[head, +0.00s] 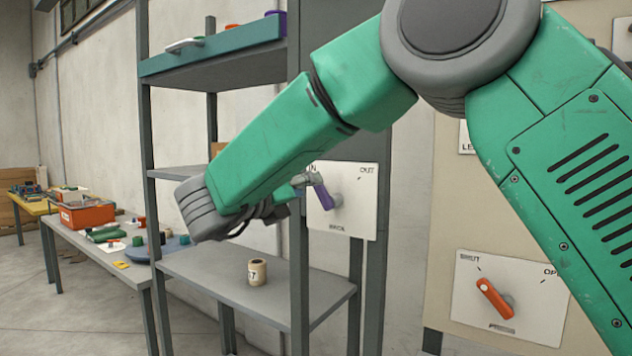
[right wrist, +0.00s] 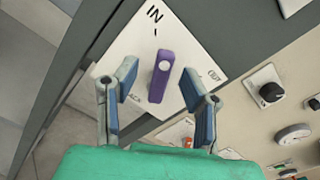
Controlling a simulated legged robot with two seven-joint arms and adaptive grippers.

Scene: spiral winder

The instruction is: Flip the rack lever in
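The rack lever (head: 322,195) is a purple handle on a white plate (head: 357,205) marked IN and OUT, fixed to the grey rack. In the right wrist view the lever (right wrist: 161,76) points up toward the IN mark on its plate (right wrist: 137,47). My right gripper (head: 305,180) is at the plate. In the right wrist view my right gripper (right wrist: 160,92) is open, with one blue-padded finger on each side of the lever and a gap on both sides. My left gripper is not in view.
The grey rack (head: 300,260) has shelves; a small labelled cup (head: 257,272) stands on the lower one. An orange lever (head: 494,298) marked SHUT sits on a wall panel at lower right. A side table (head: 130,255) with an orange box (head: 88,214) stands at left.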

